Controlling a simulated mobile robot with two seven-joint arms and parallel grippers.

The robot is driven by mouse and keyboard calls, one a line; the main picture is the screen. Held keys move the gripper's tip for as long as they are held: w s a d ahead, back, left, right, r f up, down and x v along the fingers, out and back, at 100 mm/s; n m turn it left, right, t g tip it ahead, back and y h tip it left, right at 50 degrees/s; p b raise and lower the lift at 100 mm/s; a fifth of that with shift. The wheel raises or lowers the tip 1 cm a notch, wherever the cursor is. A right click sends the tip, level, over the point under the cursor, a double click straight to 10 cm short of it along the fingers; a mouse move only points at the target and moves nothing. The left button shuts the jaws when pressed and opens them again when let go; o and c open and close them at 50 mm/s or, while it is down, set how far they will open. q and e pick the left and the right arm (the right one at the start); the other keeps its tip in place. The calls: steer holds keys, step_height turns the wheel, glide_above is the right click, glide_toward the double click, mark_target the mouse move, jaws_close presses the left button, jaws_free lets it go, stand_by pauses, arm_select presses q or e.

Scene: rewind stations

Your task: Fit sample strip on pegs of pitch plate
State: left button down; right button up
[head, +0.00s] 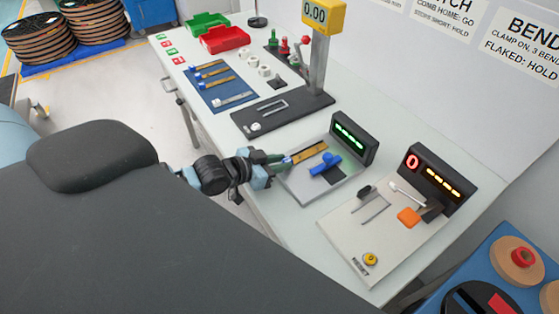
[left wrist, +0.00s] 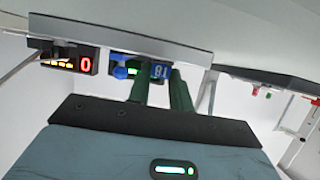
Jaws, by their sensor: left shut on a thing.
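The sample strip (head: 309,151) is tan with a blue end tag. My left gripper (head: 283,160) is shut on the tag end. In the left wrist view the blue tag (left wrist: 160,72) shows between the two green fingers. The strip reaches over the pitch plate (head: 300,187), a grey plate with a blue clamp (head: 325,164) and a dark display box with green lights (head: 351,138). The strip looks level, at or just above the plate. The pegs are too small or hidden, so I cannot tell if it sits on them. My right gripper is not in view.
To the right is a bend station (head: 345,232) with an orange block (head: 408,216) and a red 0. Behind are a dark scale base (head: 290,112) and a blue mat (head: 240,84) with more strips. Red (head: 226,38) and green trays stand at the far end.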

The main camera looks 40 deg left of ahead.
arm_select(q)
steer(key=c, duration=1.2)
jaws_free()
steer(key=v, duration=0.5)
steer(key=shift+s+a+r, duration=0.1)
steer(key=shift+s, duration=0.15)
steer(key=shift+p+v, duration=0.3)
steer(key=shift+v, duration=0.65)
steer(key=shift+s+a+r, duration=0.1)
steer(key=shift+s, duration=0.05)
